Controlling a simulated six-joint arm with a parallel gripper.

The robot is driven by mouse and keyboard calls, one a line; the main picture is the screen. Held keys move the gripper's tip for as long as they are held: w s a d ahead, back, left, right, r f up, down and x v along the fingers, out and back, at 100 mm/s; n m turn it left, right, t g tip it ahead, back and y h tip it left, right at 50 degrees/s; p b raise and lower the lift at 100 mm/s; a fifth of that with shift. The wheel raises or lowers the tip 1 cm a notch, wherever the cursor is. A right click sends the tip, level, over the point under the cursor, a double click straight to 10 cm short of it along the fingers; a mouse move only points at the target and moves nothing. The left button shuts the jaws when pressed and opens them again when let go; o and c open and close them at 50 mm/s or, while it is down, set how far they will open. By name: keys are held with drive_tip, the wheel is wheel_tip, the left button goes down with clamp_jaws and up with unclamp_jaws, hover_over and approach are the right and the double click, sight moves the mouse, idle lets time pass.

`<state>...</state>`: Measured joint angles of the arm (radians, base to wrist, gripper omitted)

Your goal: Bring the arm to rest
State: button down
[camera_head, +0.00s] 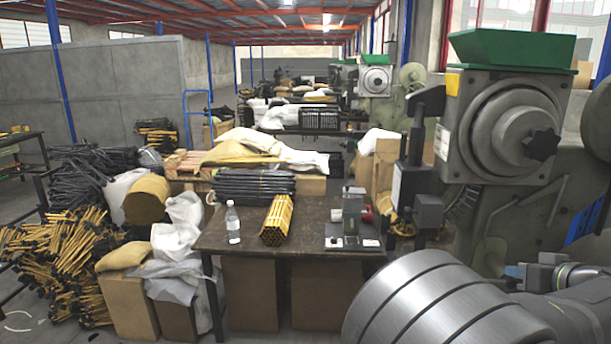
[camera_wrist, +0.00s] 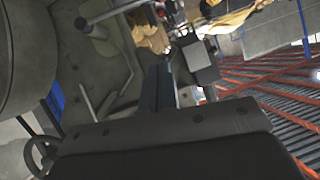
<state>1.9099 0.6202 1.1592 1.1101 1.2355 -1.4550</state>
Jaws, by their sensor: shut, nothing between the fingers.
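My gripper (camera_wrist: 158,88) shows in the wrist view, its dark fingers together with nothing between them. Its wide grey body fills the bottom of that view. The fingers point up the picture, and the background is tilted, with the red roof beams at the right. The fingers touch nothing that I can see. I cannot make out the gripper in the head view.
A rivet press (camera_head: 505,130) with a green top stands at the right. A dark table (camera_head: 315,214) holds a bottle (camera_head: 233,222), yellow rods (camera_head: 277,220), dark rods (camera_head: 254,186) and a small device (camera_head: 352,218). Bundles of rods (camera_head: 75,260) and boxes crowd the left.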

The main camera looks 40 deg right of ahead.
drive_tip(key=s+a+r+g, duration=0.1)
drive_tip(key=s+r+g, duration=0.2)
drive_tip(key=s+r, duration=0.2)
drive_tip(key=shift+s+a+r+n+y, duration=0.25)
drive_tip(key=shift+r+n+y, duration=0.15)
